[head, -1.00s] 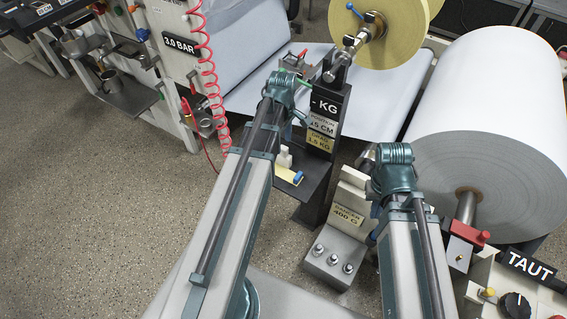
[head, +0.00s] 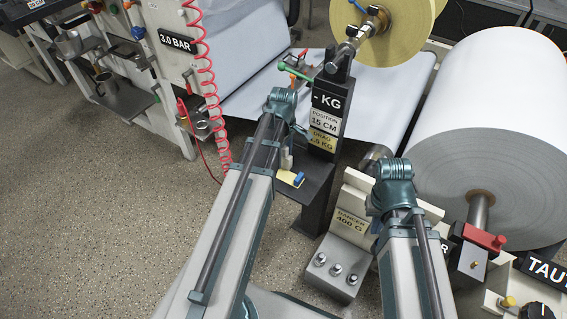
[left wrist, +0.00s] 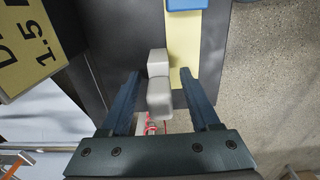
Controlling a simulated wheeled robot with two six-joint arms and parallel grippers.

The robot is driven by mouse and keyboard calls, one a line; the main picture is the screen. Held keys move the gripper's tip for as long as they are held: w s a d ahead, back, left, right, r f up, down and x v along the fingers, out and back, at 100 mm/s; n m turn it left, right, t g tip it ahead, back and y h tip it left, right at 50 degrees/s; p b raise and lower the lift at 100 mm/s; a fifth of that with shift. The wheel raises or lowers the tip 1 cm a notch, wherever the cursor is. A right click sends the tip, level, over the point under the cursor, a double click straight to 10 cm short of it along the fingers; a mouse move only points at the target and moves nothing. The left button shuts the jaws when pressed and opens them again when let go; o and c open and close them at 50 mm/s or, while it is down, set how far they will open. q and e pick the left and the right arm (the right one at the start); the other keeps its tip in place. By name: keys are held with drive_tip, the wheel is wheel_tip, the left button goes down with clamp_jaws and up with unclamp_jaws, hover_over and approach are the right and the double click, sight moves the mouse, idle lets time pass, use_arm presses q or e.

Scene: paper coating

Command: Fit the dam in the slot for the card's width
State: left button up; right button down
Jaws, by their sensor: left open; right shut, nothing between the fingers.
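A pale grey stepped block (left wrist: 159,83), apparently the dam, stands between the spread fingers of my open left gripper (left wrist: 165,85) in the left wrist view. I cannot tell whether a finger touches it. In the head view the pale block (head: 287,161) shows just below my left wrist, on a dark shelf (head: 318,182) beside the post. The card (head: 326,121) on the post reads position 15 cm above a yellow drag label. My right arm ends over the dancer block, and its shut gripper (head: 376,226) is mostly hidden. I cannot make out the slot.
A yellow strip (left wrist: 184,60) with a blue end lies beside the block. A large paper roll (head: 490,130) fills the right side, and a yellow tape roll (head: 385,30) hangs above the post. The dancer block (head: 355,220) stands between my arms. The floor at left is clear.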

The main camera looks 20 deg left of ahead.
use_arm(q)
clamp_jaws()
idle(0.3)
drive_tip(key=shift+r+p, duration=0.1)
drive_tip(key=shift+p, duration=0.2)
use_arm(e)
drive_tip(key=shift+r, duration=0.15)
